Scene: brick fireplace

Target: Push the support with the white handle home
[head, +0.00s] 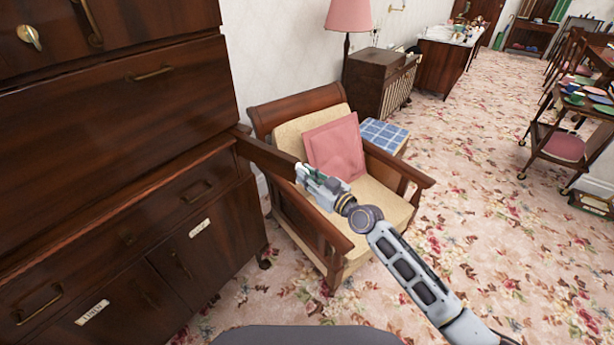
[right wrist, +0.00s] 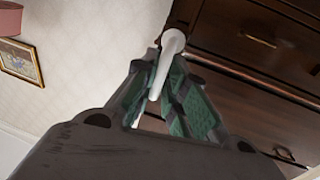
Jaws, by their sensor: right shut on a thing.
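The support (head: 264,157) is a dark wooden bar that sticks out from the right side of the dark wooden bureau (head: 120,110) in the head view. Its front end meets my right gripper (head: 304,174). In the right wrist view the white handle (right wrist: 171,45) lies between the green-padded fingers of my right gripper (right wrist: 165,90), which are shut on it. My left gripper is not in view.
A wooden armchair (head: 390,195) with a pink cushion (head: 335,148) stands just below and beside the support and my right arm. Drawers with brass handles fill the bureau front. Flowered carpet (head: 480,220) lies open to the right.

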